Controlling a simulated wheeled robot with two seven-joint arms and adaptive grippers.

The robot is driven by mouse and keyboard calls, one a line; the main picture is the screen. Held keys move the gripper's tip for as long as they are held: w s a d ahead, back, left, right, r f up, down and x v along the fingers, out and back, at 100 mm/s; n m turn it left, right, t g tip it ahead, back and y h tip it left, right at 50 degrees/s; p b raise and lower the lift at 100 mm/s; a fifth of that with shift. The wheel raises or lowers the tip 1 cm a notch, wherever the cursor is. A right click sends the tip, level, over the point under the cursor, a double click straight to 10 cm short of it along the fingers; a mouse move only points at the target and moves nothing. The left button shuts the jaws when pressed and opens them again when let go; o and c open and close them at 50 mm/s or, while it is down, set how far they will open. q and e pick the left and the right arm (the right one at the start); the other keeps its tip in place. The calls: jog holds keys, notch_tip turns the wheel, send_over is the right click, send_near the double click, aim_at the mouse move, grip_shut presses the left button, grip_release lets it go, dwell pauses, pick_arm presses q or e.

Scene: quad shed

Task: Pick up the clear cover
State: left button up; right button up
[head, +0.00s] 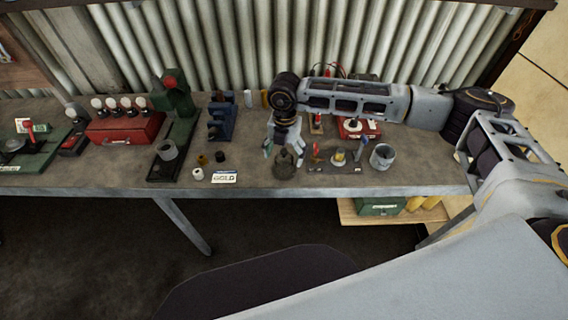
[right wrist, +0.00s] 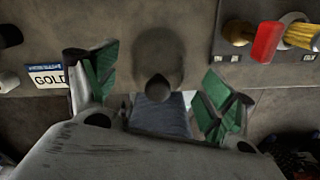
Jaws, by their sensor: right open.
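The clear cover (head: 286,166) is a greyish see-through dome with a knob on top. It stands on the workbench near its front edge. My right gripper (head: 284,148) hangs over it, pointing down, with its fingers apart. In the right wrist view the cover (right wrist: 158,58) lies between and slightly beyond the green-padded fingers of the right gripper (right wrist: 160,92), with its dark knob between them. I see a gap on both sides and no grip on it. My left gripper is not in view.
A GOLD card (head: 224,177) lies left of the cover. A small board (head: 345,170) with brushes and a red-handled item is close on its right, then a grey metal cup (head: 382,157). A green press (head: 176,110) and red box (head: 125,128) stand further left.

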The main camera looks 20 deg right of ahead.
aim_at(285, 162)
jog(key=shift+f, duration=0.15)
jog(key=shift+f+p, duration=0.35)
jog(key=shift+f, duration=0.2)
jog(key=shift+w+f+p, duration=0.15)
jog(key=shift+f+p, duration=0.3)
jog(key=shift+f, duration=1.45)
jog(key=shift+c, duration=0.3)
jog(key=c, duration=1.1)
jog(key=shift+o, duration=0.2)
jog(key=shift+r, duration=0.1)
jog(key=shift+r+b, duration=0.95)
jog(key=shift+r, duration=4)
jog(key=shift+f, duration=0.1)
